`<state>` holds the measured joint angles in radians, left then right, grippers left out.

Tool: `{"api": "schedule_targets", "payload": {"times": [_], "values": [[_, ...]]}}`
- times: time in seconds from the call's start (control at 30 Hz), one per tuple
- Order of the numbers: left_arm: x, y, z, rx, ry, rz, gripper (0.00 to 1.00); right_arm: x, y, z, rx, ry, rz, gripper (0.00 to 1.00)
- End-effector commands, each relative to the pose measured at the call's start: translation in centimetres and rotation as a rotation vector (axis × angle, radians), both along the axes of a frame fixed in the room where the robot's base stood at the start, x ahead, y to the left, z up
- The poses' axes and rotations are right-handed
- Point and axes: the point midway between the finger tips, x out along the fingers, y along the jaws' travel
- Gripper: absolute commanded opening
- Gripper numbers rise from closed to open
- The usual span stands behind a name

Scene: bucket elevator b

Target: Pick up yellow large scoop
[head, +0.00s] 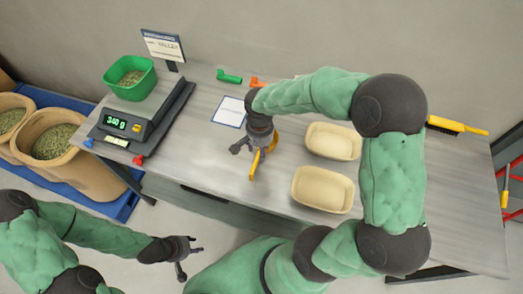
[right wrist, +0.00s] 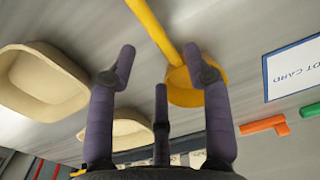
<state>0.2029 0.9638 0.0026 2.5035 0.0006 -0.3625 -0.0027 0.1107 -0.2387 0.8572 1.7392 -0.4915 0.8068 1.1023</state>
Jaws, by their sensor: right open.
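The yellow large scoop (head: 254,170) lies on the table near its front edge in the head view, partly hidden by my right gripper (head: 255,146). In the right wrist view the scoop's round bowl (right wrist: 184,88) and straight handle (right wrist: 150,25) lie beyond the fingers. My right gripper (right wrist: 160,62) is open, with the handle passing across the space between its fingertips. I cannot tell whether any finger touches the scoop. My left gripper (head: 190,260) is open and empty, in front of the table and away from the scoop.
Two beige trays (head: 323,206) stand right of the scoop. A white card (head: 229,112), a green tool (head: 229,76) and an orange tool (head: 262,83) lie behind it. A scale (head: 126,122) with a green bin (head: 130,92) stands left. A yellow brush (head: 450,124) lies right.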

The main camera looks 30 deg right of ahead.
Motion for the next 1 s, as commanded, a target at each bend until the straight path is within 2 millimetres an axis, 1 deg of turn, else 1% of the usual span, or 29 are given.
{"api": "schedule_targets", "payload": {"times": [0.17, 0.43, 0.53, 0.73, 0.77, 0.8, 0.87, 0.9, 0.93, 1.0], "values": [[0.0, 0.0, -0.4, 0.000, 0.000, 0.000, 0.40, 0.1, 0.0, -1.1, -0.001, 0.001, 0.001, 0.50], [0.0, 0.0, -1.8, 0.000, 0.000, 0.000, 0.40, 0.2, 0.2, -4.9, 0.001, 0.002, 0.001, 0.50], [0.0, 0.0, -2.0, 0.000, -0.001, 0.000, 0.40, 0.3, 0.2, -5.4, 0.001, 0.001, 0.001, 0.50], [0.0, 0.0, -1.9, 0.000, 0.000, 0.000, 0.40, 0.3, 0.2, -5.3, 0.001, 0.000, 0.001, 0.50], [0.0, 0.0, -1.9, 0.000, -0.001, 0.000, 0.40, 0.3, 0.2, -5.3, 0.001, 0.000, 0.001, 0.42], [0.0, 0.0, -1.9, 0.000, -0.001, 0.000, 0.40, 0.3, 0.2, -5.3, 0.001, 0.000, 0.001, 0.31], [0.0, 0.0, -1.9, 0.000, -0.001, 0.000, 0.40, 0.3, 0.2, -5.3, 0.001, 0.000, 0.001, 0.14], [0.0, 0.0, -1.9, 0.000, -0.001, 0.000, 0.40, 0.3, 0.2, -5.3, 0.001, 0.000, 0.001, 0.02], [0.0, 0.0, -1.9, 0.000, -0.001, 0.000, 0.40, 0.3, 0.2, -5.3, 0.001, 0.000, 0.001, 0.00], [0.0, 0.0, -1.9, 0.000, -0.001, 0.000, 0.40, 0.3, 0.2, -5.3, 0.001, 0.000, 0.001, 0.00]]}}
